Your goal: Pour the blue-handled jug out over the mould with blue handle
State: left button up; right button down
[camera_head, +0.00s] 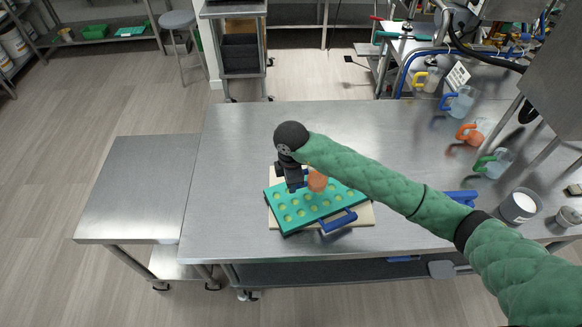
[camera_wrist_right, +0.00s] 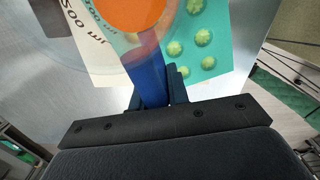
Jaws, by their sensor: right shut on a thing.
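The blue-handled jug, with orange contents (camera_head: 317,181), is held above the mould with blue handle. In the right wrist view its blue handle (camera_wrist_right: 148,78) runs between my fingers, with the orange contents (camera_wrist_right: 135,12) and printed volume marks beyond. My right gripper (camera_head: 297,184) is shut on this handle. The teal mould (camera_head: 290,218) lies on a cream board (camera_head: 364,216), its blue handle (camera_head: 338,221) toward the front right. Its visible cavities look pale yellow-green; some are hidden by my gripper and jug. How far the jug tilts is unclear. My left gripper is not in view.
Yellow-handled (camera_head: 432,79), another blue-handled (camera_head: 460,102), orange-handled (camera_head: 472,134) and green-handled (camera_head: 497,162) jugs stand at the table's right. A white-filled container (camera_head: 519,206) is nearer. Another blue handle (camera_head: 461,197) shows behind my arm. The table's back left is clear.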

jog(key=shift+s+d+r, duration=0.1)
jog(key=shift+s+r, duration=0.3)
jog(key=shift+s, duration=0.1)
jog(key=shift+w+d+r+y, duration=0.15)
jog(key=shift+w+r+y, duration=0.2)
jog(key=shift+w+y, duration=0.3)
jog(key=shift+s+d+r+g+y+p, duration=0.2)
jog(key=shift+s+r+g+y+p, duration=0.1)
jog(key=shift+r+y+p, duration=0.25)
jog(key=shift+w+d+r, duration=0.15)
jog(key=shift+r, duration=0.1)
jog(key=shift+w+d+r+g+y, duration=0.1)
jog(key=shift+d+r+g+y, duration=0.15)
jog(key=shift+r+y, duration=0.25)
jog(key=shift+w+d+r+g+y, duration=0.1)
jog(key=shift+d+r+g+y, duration=0.1)
jog(key=shift+r+y, duration=0.3)
jog(key=shift+w+d+r+g+y, duration=0.2)
jog(key=shift+d+r+g+y, duration=0.05)
jog(key=shift+d+r+y, duration=0.5)
